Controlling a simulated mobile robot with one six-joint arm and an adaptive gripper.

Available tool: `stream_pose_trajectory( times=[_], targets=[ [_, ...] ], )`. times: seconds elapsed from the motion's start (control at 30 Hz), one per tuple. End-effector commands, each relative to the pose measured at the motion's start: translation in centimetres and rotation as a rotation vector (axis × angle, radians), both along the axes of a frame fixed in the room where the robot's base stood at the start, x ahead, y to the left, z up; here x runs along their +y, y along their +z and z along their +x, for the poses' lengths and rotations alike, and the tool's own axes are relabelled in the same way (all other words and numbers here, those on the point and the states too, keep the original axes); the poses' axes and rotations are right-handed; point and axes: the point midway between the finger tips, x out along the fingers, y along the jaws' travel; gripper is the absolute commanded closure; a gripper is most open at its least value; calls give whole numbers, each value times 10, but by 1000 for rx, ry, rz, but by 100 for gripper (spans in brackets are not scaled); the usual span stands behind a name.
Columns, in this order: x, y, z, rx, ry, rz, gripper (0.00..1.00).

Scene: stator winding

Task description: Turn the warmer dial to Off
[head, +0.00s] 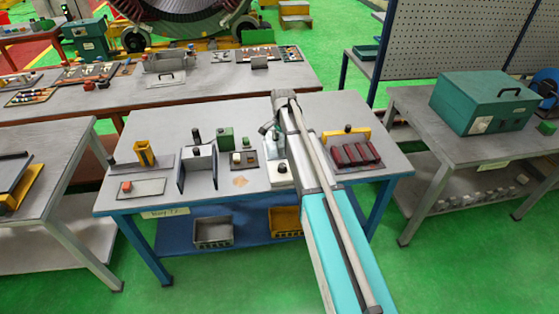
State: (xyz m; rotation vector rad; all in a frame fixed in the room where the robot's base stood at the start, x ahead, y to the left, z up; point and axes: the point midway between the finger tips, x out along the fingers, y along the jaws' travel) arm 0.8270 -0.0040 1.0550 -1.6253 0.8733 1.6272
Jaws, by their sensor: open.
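My arm reaches over the blue-legged bench (120,204) from the lower right. My gripper (267,131) hangs near the middle of the bench, open and small in the view, with no object seen between its fingers. Just below it in the picture is a small white unit (280,180) with a dark round spot on its front part, which looks like the warmer and its dial. My arm partly covers this unit on its right side. The dial's setting is too small to read. I cannot tell whether the gripper touches the unit.
Left of the unit stand a small green box (226,137), a grey stand (198,168) and a yellow holder (144,152). A rack of dark red pieces (356,155) lies right of my arm. The bench's front strip is mostly clear.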

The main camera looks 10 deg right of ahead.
Motion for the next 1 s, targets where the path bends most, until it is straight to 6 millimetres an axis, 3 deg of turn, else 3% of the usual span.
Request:
stream_pose_trajectory(
  times=[0.57,1.0],
  targets=[
    [8,-5,0,0,8,0,10],
    [9,-34,0,0,10,0,10]
  ],
)
